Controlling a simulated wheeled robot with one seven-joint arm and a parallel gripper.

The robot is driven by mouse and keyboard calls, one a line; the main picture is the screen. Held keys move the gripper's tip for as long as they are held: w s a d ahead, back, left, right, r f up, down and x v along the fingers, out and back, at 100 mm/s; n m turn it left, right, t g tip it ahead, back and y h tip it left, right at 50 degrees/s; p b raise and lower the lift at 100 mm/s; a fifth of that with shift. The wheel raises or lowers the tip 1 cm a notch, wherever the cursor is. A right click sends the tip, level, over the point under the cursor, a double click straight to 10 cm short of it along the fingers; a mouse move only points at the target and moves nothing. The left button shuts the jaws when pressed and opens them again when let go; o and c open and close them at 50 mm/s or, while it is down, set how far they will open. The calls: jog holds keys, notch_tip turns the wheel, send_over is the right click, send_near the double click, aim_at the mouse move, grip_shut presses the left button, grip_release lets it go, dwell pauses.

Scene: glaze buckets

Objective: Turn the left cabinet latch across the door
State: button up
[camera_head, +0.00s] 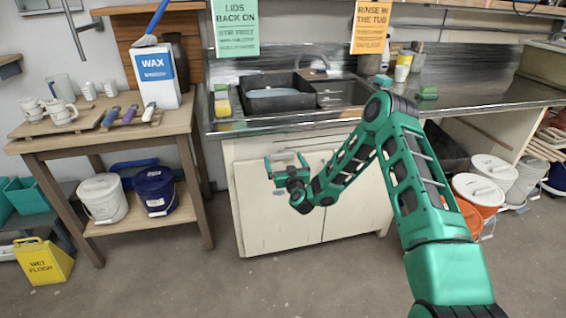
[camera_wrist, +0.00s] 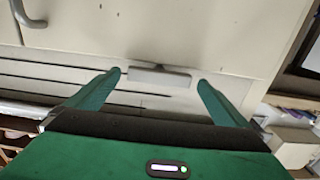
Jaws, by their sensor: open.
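The white cabinet under the sink has a left door (camera_head: 262,222) and a right door (camera_head: 345,205), both shut. My gripper (camera_head: 286,161) is in front of the upper part of the left door, fingers apart. In the wrist view my gripper (camera_wrist: 159,78) is open and empty, its two green fingers spread toward the door face (camera_wrist: 170,30). A short grey bar, seemingly the latch (camera_wrist: 160,76), lies between the fingertips, with a gap to each finger. Whether it is within their depth I cannot tell. In the head view my gripper largely covers that spot.
A metal sink counter (camera_head: 230,127) overhangs the cabinet. A wooden table (camera_head: 40,146) stands at left, with a white bucket (camera_head: 103,199) and a blue bucket (camera_head: 155,190) on its shelf. More lidded buckets (camera_head: 480,190) stand at right. The floor in front is clear.

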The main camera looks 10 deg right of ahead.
jog(key=shift+w, duration=0.3)
jog(key=c, duration=1)
jog(key=shift+c, duration=0.2)
